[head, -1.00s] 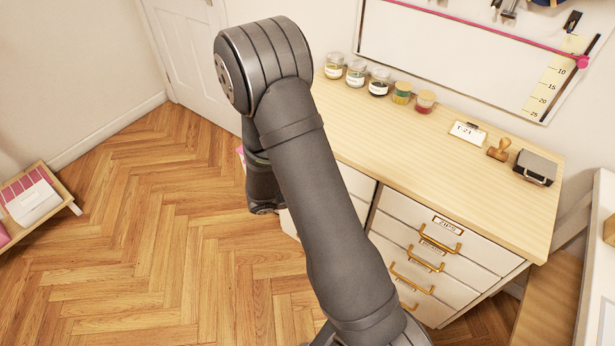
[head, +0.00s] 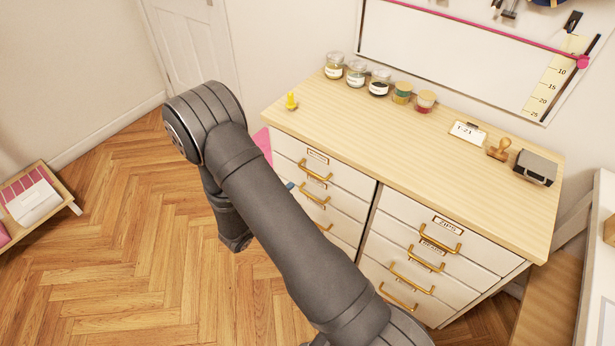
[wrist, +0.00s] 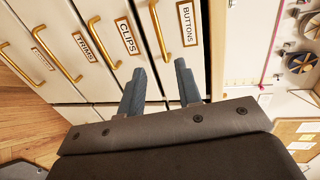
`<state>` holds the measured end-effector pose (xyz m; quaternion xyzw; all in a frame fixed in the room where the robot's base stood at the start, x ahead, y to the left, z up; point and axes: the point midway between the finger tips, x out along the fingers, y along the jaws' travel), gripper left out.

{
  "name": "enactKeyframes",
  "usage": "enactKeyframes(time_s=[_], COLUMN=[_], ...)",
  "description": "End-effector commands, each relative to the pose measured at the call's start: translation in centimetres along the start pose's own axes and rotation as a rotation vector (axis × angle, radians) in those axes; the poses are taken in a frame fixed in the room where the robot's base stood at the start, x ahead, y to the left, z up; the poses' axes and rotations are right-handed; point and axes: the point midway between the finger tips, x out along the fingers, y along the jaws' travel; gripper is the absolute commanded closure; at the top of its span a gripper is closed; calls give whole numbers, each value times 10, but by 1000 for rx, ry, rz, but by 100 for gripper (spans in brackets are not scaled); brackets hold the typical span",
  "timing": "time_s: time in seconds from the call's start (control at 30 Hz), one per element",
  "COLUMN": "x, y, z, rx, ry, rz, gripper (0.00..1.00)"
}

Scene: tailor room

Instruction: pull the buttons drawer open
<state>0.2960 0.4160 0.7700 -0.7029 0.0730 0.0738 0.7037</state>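The buttons drawer (wrist: 205,45) is the top drawer of the left column, and its front looks flush. Its label reads BUTTONS in the wrist view. Its brass handle (wrist: 158,32) lies between the lines of my two fingers, just beyond the tips. In the head view the drawer's handle (head: 316,177) shows below its label. My gripper (wrist: 160,66) is open and empty, with fingers apart, in front of the drawers. In the head view my arm hides most of it; only a small bluish finger part (head: 290,185) shows. I cannot tell whether a finger touches the handle.
The clips drawer (wrist: 128,70) and trims drawer (wrist: 88,72) lie below. The right column has a zips drawer (head: 440,232). The wooden top (head: 400,130) carries several jars, a yellow item (head: 291,102) and a stamp (head: 498,149).

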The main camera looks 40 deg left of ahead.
Motion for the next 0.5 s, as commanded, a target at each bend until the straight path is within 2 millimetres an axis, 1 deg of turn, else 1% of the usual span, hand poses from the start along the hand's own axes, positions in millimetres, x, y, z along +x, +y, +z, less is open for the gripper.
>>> enactKeyframes(time_s=[0.03,0.3,0.5], x=[11,64,95], y=[0,0,0], z=[-1,-1,-1], rx=[2,3,2], ry=[5,5,3], rz=[0,0,1], gripper=[68,68,68])
